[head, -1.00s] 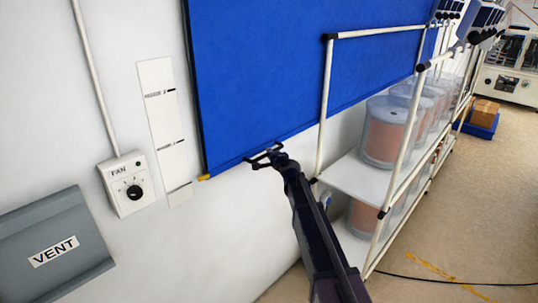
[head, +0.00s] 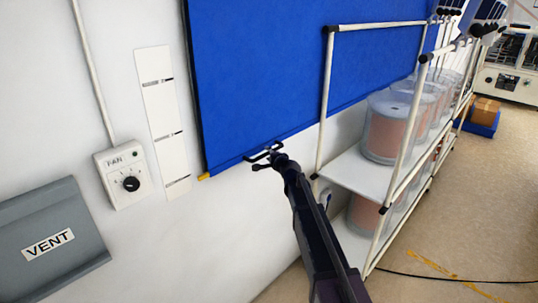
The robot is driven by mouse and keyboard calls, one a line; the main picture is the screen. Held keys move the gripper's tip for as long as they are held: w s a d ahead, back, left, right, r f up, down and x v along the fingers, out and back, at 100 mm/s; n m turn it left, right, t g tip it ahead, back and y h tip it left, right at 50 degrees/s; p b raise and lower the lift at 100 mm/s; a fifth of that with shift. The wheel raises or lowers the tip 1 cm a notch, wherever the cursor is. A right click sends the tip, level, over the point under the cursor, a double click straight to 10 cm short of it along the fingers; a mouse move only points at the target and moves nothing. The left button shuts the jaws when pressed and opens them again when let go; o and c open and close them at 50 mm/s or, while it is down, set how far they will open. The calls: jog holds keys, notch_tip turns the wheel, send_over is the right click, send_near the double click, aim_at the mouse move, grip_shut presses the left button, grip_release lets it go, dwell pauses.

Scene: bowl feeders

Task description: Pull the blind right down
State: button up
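The blue blind (head: 275,65) hangs on the white wall at the upper middle. Its bottom edge slopes across the picture, and a small yellow end (head: 204,177) shows at its lower left corner. My gripper (head: 258,158) is at this bottom edge, to the right of the corner. Its dark fingers lie on both sides of the edge and appear closed on it; the exact contact is small and hard to see. A white strip (head: 161,115) with black marks is on the wall left of the blind. The blind's edge is a little above the strip's lowest mark.
A fan control box (head: 120,185) and a grey vent cover (head: 45,245) are on the wall at left. A white-framed rack (head: 372,178) with clear drums (head: 392,130) stands close right of my arm. A cable (head: 450,280) lies on the floor.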

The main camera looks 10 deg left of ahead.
jog(key=shift+r, duration=0.2)
notch_tip(320, 180, up, 28)
jog(key=f+p, duration=0.1)
jog(key=p, duration=2.7)
jog(key=p+v, duration=0.1)
jog(key=v, duration=0.8)
jog(key=shift+r, duration=0.1)
jog(key=shift+f+v, duration=0.15)
jog(key=shift+v, duration=1)
jog(key=shift+f+v, duration=0.15)
jog(key=shift+v, duration=1.05)
jog(key=b+x, duration=0.2)
jog(key=x, duration=1.1)
jog(key=shift+w+a, duration=0.2)
jog(key=shift+w, duration=0.15)
